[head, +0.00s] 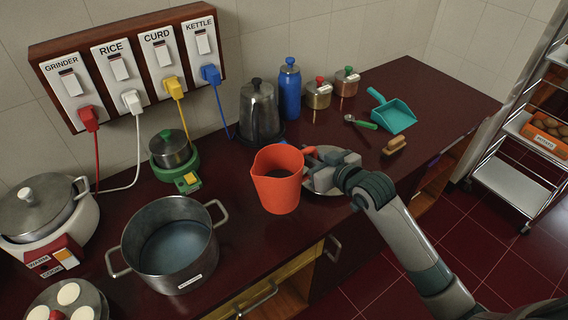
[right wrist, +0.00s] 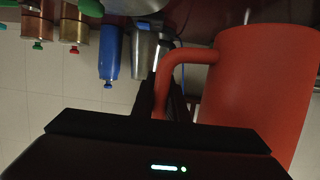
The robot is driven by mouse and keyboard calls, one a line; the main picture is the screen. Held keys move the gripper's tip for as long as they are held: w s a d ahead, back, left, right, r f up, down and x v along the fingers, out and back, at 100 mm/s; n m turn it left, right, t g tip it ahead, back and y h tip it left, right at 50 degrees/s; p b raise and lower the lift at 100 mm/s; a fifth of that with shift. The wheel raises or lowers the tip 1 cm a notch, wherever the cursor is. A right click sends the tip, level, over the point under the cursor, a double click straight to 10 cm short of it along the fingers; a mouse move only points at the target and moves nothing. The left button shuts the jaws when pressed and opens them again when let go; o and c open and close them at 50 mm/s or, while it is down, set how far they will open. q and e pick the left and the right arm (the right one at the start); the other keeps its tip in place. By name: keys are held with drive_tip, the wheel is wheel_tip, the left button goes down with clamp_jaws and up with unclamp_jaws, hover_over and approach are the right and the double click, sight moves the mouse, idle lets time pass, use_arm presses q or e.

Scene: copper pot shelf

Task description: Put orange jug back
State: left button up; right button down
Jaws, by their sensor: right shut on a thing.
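The orange jug (head: 278,182) is in the middle of the head view, upright over the front part of the dark red counter. Its handle points right, toward my right gripper (head: 318,172). My right gripper is shut on that handle. In the right wrist view the jug (right wrist: 258,90) fills the right side, with its curved handle running between the fingers (right wrist: 168,100). A round metal plate (head: 330,186) is partly hidden behind the jug and gripper. I cannot tell whether the jug's base touches the counter. My left gripper is not in view.
A large steel pot (head: 172,244) stands left of the jug. A kettle (head: 260,112) and blue bottle (head: 290,88) stand behind it. A teal dustpan (head: 390,112), brush (head: 394,146) and green-handled tool (head: 360,122) lie right. A metal rack (head: 516,180) stands beyond the counter's right end.

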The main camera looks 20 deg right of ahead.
drive_tip(key=w+a+f+p, duration=0.1)
drive_tip(key=w+a+f, duration=0.2)
drive_tip(key=w, duration=0.3)
drive_tip(key=shift+a+f, duration=0.3)
drive_tip(key=shift+f, duration=0.2)
drive_tip(key=shift+f+p, duration=0.1)
drive_tip(key=shift+p, duration=0.2)
wheel_tip(320, 180, down, 3)
drive_tip(key=shift+f+p, duration=0.2)
drive_tip(key=shift+p, duration=0.45)
drive_tip(key=shift+f, duration=0.2)
drive_tip(key=c, duration=1.7)
unclamp_jaws()
drive_tip(key=shift+f, duration=0.2)
drive_tip(key=shift+c, duration=0.2)
drive_tip(key=shift+s+r, duration=0.15)
